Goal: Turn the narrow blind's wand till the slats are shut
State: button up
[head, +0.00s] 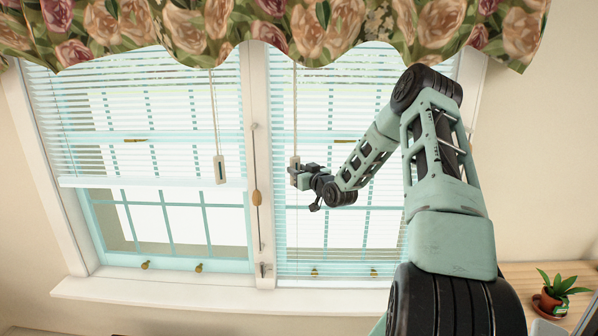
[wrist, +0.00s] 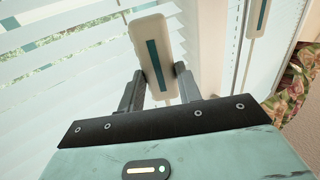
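The narrow blind (head: 375,110) hangs over the right window, and its slats show gaps with light and window bars behind them. A line (head: 295,110) hangs down its left side to a pale block-shaped handle (wrist: 152,38) with a teal stripe. My gripper (head: 298,172) is at this handle in the head view. In the wrist view, my gripper's two dark fingers (wrist: 160,75) stand on either side of the handle's lower part and appear to press on it. The handle tilts in that view. The finger contact is small and partly hidden in the head view.
The wider blind (head: 140,100) at left is partly raised and has its own striped handle (head: 220,170). A floral valance (head: 300,28) hangs above; a potted plant (head: 553,300) stands lower right.

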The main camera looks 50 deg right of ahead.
jog(key=shift+d+f+b, duration=0.1)
jog(key=shift+b, duration=0.2)
jog(key=shift+c, duration=0.3)
jog(key=shift+d+n+y+b, duration=0.2)
jog(key=shift+n+y+b, duration=0.25)
jog(key=shift+n+y, duration=1)
jog(key=shift+d+n+y+b, duration=0.25)
jog(key=shift+n+y+b, duration=0.4)
jog(key=shift+y, duration=1.45)
jog(key=shift+d+n+y+b, duration=0.2)
jog(key=shift+n+y+b, duration=0.1)
jog(key=shift+n+y, duration=1.25)
jog(key=shift+g+y, duration=0.3)
jog(key=o, duration=1)
jog(key=b+v, duration=0.6)
jog(key=v, duration=1.1)
jog(key=shift+s+d, duration=0.1)
jog(key=shift+s, duration=0.05)
